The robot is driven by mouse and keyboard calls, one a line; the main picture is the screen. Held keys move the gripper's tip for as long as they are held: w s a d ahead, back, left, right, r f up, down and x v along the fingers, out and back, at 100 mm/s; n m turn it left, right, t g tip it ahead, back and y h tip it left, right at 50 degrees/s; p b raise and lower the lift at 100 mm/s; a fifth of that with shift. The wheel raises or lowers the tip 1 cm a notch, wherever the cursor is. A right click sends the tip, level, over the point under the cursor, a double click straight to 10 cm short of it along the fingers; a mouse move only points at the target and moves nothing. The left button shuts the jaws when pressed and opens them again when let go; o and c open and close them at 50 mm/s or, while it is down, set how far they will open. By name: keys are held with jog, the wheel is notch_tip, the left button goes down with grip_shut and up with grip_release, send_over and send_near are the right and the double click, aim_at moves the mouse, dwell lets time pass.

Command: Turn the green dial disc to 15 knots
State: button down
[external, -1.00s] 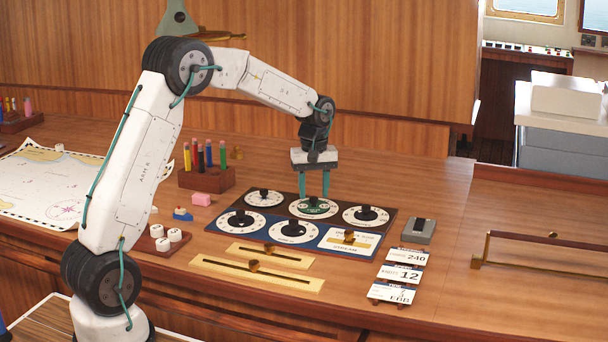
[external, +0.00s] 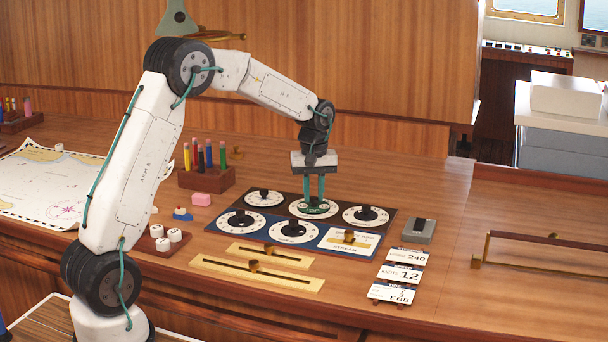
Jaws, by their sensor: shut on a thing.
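The green dial disc (external: 313,210) sits at the centre of the white dial in the middle of the back row on the dark panel. My gripper (external: 314,199) points straight down over it. Its two green fingers are close together and shut on the disc's knob, which they largely hide. The dial's numbers and the disc's pointer are too small to read in the external view.
Other dials with black knobs surround it, including one at left (external: 263,197) and one at right (external: 366,215). Brass sliders (external: 257,273) lie in front. Cards (external: 401,275) reading 240, 12 and EBB stand at right. A pen block (external: 207,178) stands behind left.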

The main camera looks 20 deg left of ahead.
jog(key=m, duration=0.3)
jog(key=shift+m, duration=0.4)
jog(key=m, duration=0.3)
jog(key=shift+m, duration=0.4)
jog(key=m, duration=0.3)
jog(key=shift+m, duration=2.1)
jog(key=c, duration=1.3)
grip_release()
jog(key=shift+o, duration=0.2)
